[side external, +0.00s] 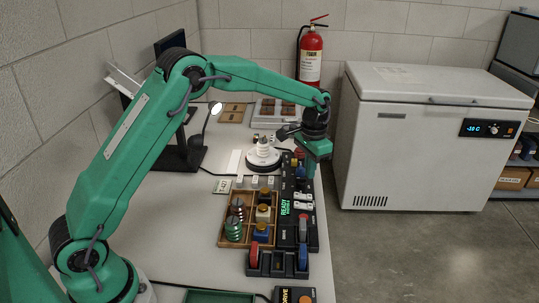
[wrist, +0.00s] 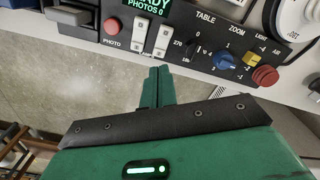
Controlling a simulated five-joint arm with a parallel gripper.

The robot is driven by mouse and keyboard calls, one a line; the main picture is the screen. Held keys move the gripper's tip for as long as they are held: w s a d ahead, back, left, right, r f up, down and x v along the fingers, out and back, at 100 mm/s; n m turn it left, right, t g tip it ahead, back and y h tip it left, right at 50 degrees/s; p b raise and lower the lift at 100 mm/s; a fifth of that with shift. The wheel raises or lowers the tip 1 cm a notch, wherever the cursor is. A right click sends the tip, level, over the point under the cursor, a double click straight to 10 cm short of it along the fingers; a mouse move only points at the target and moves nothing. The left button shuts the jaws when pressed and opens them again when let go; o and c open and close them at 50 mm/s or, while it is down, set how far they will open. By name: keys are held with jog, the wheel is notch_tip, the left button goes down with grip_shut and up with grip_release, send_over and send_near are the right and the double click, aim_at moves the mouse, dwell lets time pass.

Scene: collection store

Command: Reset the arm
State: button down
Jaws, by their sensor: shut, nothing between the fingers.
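My green arm reaches across the bench from the left in the side external view. My gripper (side external: 312,172) points down at the far end of the black control panel (side external: 313,237), near the bench's right edge. In the wrist view my gripper (wrist: 160,72) has its two green fingers together, with nothing between them. The fingertips appear just beside the panel (wrist: 181,50) edge, with floor behind them; I cannot tell whether they touch it. The panel has a lit green display (wrist: 149,5), a red photo button (wrist: 112,27), white switches (wrist: 139,27) and a blue knob (wrist: 223,60).
A wooden compartment tray (side external: 221,238) holds jars and striped pieces. A dark rack (side external: 266,267) with red and blue items stands in front. A white turntable (side external: 263,158) is behind. A chest freezer (side external: 410,140) stands right of the bench, with bare floor (side external: 430,250) before it.

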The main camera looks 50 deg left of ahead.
jog(key=shift+r, duration=0.15)
jog(key=s+a+r+n+t, duration=0.1)
jog(key=s+a+r+t, duration=0.15)
jog(key=s+r, duration=1.15)
jog(key=s+n+t, duration=0.2)
jog(key=s+t, duration=0.1)
jog(key=s, duration=1.6)
jog(key=shift+s+a, duration=0.15)
jog(key=shift+a, duration=0.2)
